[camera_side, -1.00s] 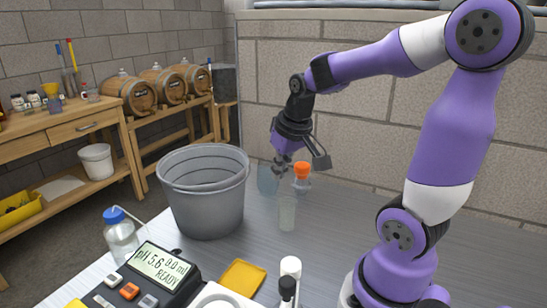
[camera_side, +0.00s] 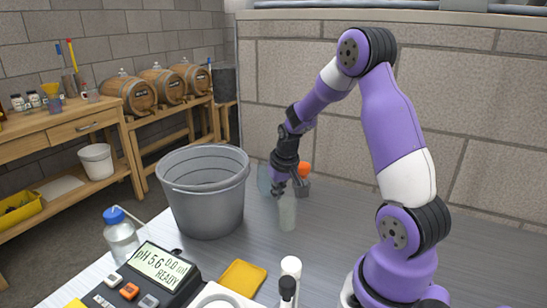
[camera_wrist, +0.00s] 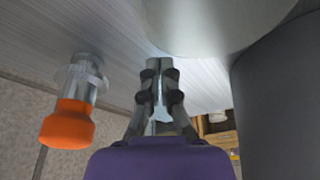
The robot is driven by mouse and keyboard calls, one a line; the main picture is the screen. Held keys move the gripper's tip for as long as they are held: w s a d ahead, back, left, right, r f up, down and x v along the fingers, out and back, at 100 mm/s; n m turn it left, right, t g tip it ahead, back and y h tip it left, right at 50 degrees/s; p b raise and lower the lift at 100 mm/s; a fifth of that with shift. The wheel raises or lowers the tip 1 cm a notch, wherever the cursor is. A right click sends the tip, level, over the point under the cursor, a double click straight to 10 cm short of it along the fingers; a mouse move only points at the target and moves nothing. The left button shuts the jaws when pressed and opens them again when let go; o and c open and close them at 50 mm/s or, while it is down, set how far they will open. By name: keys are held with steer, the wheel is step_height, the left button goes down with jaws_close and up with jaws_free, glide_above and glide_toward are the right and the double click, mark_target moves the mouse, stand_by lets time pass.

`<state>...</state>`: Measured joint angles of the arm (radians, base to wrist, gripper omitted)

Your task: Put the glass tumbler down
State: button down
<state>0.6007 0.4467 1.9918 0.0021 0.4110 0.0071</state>
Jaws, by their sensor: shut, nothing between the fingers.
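A clear greenish glass tumbler (camera_side: 287,214) stands upright on the metal table in the side view. A wide pale rounded surface (camera_wrist: 205,22) at the top of the wrist view may be this glass, close to the camera. A bluish glass (camera_side: 264,180) stands just behind it, partly hidden by my gripper. My gripper (camera_side: 282,192) points down low over the table, beside the glasses. Its fingertips (camera_wrist: 160,66) are together in the wrist view and hold nothing. I cannot tell whether they touch a glass.
An orange-capped bottle (camera_side: 304,170) stands close right of my gripper; it also shows in the wrist view (camera_wrist: 72,115). A grey bucket (camera_side: 207,205) stands to the left. A pH meter (camera_side: 150,275), yellow pad (camera_side: 242,277) and blue-capped bottle (camera_side: 120,235) are nearer. The right table area looks free.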

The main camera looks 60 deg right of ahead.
mark_target(263, 176)
steer(key=shift+w+d, duration=0.35)
steer(key=shift+w, duration=0.15)
steer(key=w+d, duration=0.1)
steer(key=w, duration=0.1)
steer(key=w+d, duration=0.1)
steer(key=w, duration=0.1)
steer(key=w+d, duration=0.2)
steer(key=shift+d, duration=0.1)
stand_by(0.3)
